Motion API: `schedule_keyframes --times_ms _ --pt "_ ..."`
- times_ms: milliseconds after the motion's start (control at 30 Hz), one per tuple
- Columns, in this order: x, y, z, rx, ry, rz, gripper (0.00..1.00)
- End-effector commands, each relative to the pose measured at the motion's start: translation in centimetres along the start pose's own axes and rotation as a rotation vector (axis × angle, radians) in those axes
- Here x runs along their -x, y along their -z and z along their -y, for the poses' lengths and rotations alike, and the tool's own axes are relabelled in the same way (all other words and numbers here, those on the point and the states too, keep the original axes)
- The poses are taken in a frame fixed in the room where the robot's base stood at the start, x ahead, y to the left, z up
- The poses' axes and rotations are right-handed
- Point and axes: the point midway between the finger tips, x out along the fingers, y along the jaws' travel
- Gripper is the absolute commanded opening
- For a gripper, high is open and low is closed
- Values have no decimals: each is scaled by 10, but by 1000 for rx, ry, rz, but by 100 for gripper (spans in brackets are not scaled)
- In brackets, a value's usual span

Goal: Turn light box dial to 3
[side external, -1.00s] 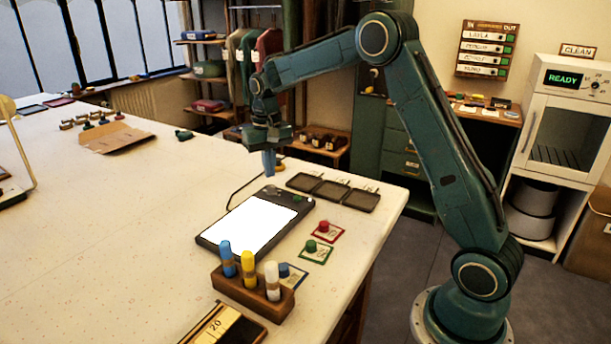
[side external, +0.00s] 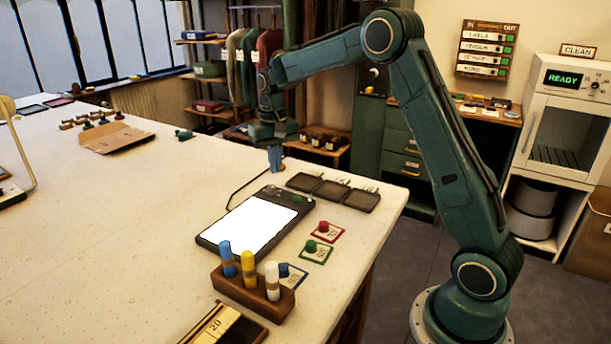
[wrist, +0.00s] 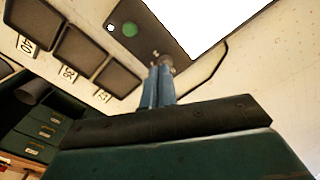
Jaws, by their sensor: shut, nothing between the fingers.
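The light box (side external: 207,241) lies on the table with its white panel lit. Its dark control strip is at the far end, with a green round button (side external: 297,198), which also shows in the wrist view (wrist: 129,29). A small grey dial (wrist: 166,60) is on the strip, right at my fingertips in the wrist view and partly hidden by them. Its number marks cannot be read. My gripper (side external: 276,169) points down above that end of the box. Its blue fingers (wrist: 160,72) are shut and empty. I cannot tell whether they touch the dial.
Three dark trays (side external: 331,189) with number labels lie beside the box's far end. Red and green knobbed pieces (side external: 324,228) lie to its right. A wooden marker rack (side external: 252,292) stands in front. A thin dark cable (side external: 229,196) curves behind the box.

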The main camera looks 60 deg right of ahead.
Motion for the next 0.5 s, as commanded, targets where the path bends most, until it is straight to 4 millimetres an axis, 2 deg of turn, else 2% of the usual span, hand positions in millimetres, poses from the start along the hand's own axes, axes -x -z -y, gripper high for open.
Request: schedule_keyframes --times_ms 500 --pt "-46 0 0 0 0 2 0"
